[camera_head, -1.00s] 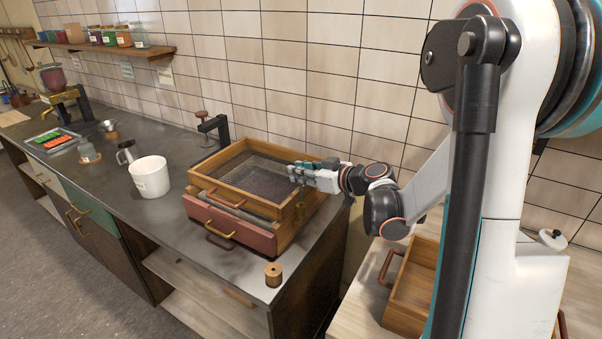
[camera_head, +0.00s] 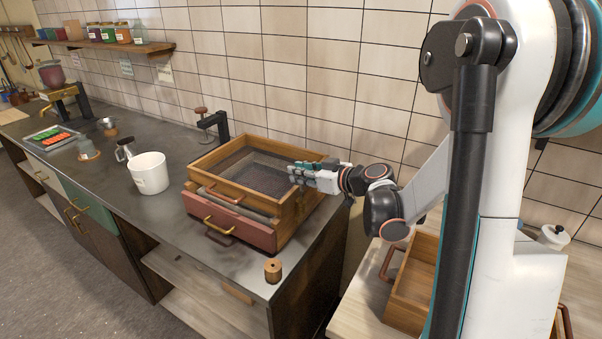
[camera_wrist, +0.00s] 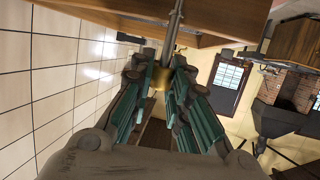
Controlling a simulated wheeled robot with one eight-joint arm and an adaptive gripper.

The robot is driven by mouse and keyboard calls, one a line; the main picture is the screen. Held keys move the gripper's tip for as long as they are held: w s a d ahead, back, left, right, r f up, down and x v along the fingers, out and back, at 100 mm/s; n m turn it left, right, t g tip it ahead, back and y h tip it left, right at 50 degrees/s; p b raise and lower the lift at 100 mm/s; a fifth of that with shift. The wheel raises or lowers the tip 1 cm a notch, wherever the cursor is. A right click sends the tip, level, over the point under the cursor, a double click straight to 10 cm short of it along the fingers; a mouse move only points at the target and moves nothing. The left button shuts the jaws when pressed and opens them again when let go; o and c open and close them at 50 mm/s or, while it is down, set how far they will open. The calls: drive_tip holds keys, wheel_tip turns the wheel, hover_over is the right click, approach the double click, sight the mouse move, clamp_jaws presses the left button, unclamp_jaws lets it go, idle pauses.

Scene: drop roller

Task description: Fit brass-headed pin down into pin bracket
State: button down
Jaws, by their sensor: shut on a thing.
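My gripper (camera_head: 297,172) is at the right rim of the wooden mesh-bottomed tray (camera_head: 222,188) in the head view. In the wrist view my gripper (camera_wrist: 162,80) is shut on the brass-headed pin. The brass head of the pin (camera_wrist: 163,77) sits between the teal-padded fingers. Its grey shaft runs away from the fingers, past the wooden side of the tray (camera_wrist: 225,15). The pin is too small to make out in the head view. I cannot clearly pick out the pin bracket, and whether the shaft's end is in anything cannot be told.
The tray rests above a grey roller and a red-fronted drawer (camera_head: 240,228) at the counter's end. A black clamp (camera_head: 222,130) stands behind it. A white bucket (camera_head: 149,175) and a wooden spool (camera_head: 273,270) stand nearby. Tiled wall lies close behind.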

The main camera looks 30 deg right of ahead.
drive_tip(key=shift+f+b, duration=1.15)
drive_tip(key=shift+f, duration=0.25)
drive_tip(key=c, duration=1.4)
unclamp_jaws()
drive_tip(key=shift+c, duration=0.2)
drive_tip(key=v, duration=1.2)
